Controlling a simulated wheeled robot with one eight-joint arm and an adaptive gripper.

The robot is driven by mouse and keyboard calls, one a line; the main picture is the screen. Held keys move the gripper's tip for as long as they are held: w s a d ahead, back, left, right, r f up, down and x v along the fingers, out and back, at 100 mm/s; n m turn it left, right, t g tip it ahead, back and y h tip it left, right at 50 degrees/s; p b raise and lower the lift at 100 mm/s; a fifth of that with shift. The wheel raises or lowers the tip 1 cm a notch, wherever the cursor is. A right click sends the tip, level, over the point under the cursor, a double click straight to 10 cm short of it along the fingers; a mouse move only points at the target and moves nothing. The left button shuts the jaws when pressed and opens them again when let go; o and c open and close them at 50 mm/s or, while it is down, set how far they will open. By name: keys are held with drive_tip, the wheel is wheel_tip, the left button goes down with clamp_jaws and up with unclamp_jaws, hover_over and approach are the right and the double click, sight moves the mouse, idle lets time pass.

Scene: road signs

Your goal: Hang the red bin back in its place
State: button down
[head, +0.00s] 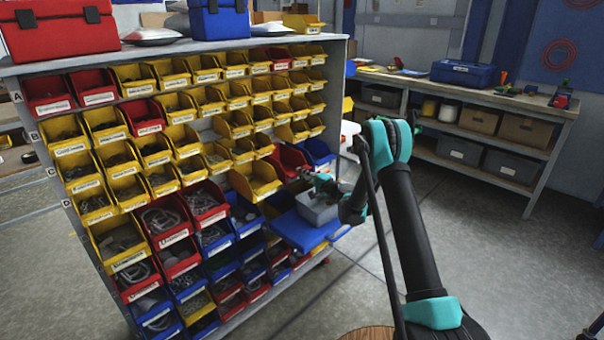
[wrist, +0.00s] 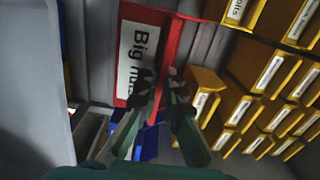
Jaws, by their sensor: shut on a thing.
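The red bin (head: 288,161) is at the right part of the rack (head: 205,50), between a yellow bin and a blue bin. Its white label reads "Big nuts" in the wrist view (wrist: 138,58). My gripper (head: 320,177) is shut on the front edge of this bin; its two fingers (wrist: 160,82) meet the red rim beside the label. Grey rack rails show on both sides of the bin in the wrist view. Whether its back is hooked on a rail is hidden.
A blue bin (head: 318,153) sits just right of the red bin. A yellow bin (head: 256,181) is to its left. A grey tub (head: 318,208) stands on a blue surface (head: 298,231) below my gripper. A workbench (head: 480,90) is at the back right. The floor between is clear.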

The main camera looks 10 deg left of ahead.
idle(0.3)
drive_tip(key=c, duration=1.6)
unclamp_jaws()
drive_tip(key=shift+d, duration=0.1)
drive_tip(key=v, duration=1.1)
drive_tip(key=s+d+r+n+g+h, duration=0.2)
drive_tip(key=s+d+r+n+h, duration=0.15)
drive_tip(key=s, duration=0.65)
drive_tip(key=s+d+r+n+g+h, duration=0.2)
drive_tip(key=s+d+r, duration=0.2)
drive_tip(key=s, duration=0.5)
drive_tip(key=s+d+f+g+h, duration=0.1)
drive_tip(key=s+d+h, duration=0.2)
drive_tip(key=s, duration=0.6)
drive_tip(key=s+d+f+n+g+h, duration=0.1)
drive_tip(key=s+d+f+h, duration=0.1)
drive_tip(key=s+d, duration=0.6)
drive_tip(key=s+d+f+n+g+h, duration=0.1)
drive_tip(key=s+d+h, duration=0.3)
drive_tip(key=s, duration=0.6)
drive_tip(key=shift+s+d+f, duration=0.15)
drive_tip(key=shift+d+f, duration=0.1)
drive_tip(key=shift+d, duration=0.3)
drive_tip(key=shift+s+d+f, duration=0.1)
drive_tip(key=shift+d+f, duration=0.2)
drive_tip(key=shift+d, duration=0.2)
